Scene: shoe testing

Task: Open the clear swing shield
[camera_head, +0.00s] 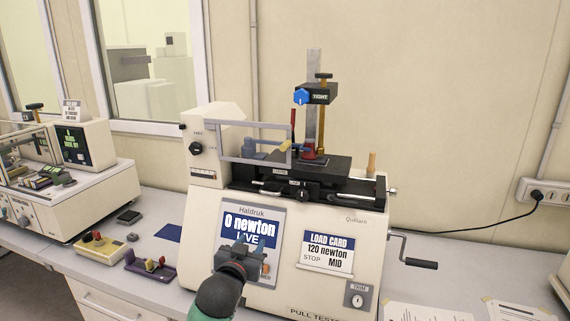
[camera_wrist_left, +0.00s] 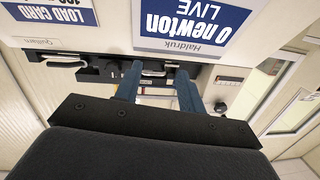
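The clear swing shield (camera_head: 232,158) is a see-through panel in a grey frame on the pull tester (camera_head: 220,235). It spans the left part of the test bed, beside the cream housing with the black knob. A yellow grip (camera_head: 285,146) is at its right end. My left gripper (camera_head: 262,246) is in front of the machine's "0 newton" display, below the shield and apart from it. Its two blue fingers (camera_wrist_left: 158,90) are spread with nothing held in the left wrist view, which shows the machine upside down. My right gripper is out of view.
A post with a blue knob (camera_head: 301,96) rises behind the bed. A crank (camera_head: 420,264) sticks out at the right. Small trays with coloured pieces (camera_head: 150,266) lie on the bench at the left, near another machine (camera_head: 85,190). Papers lie at the front right.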

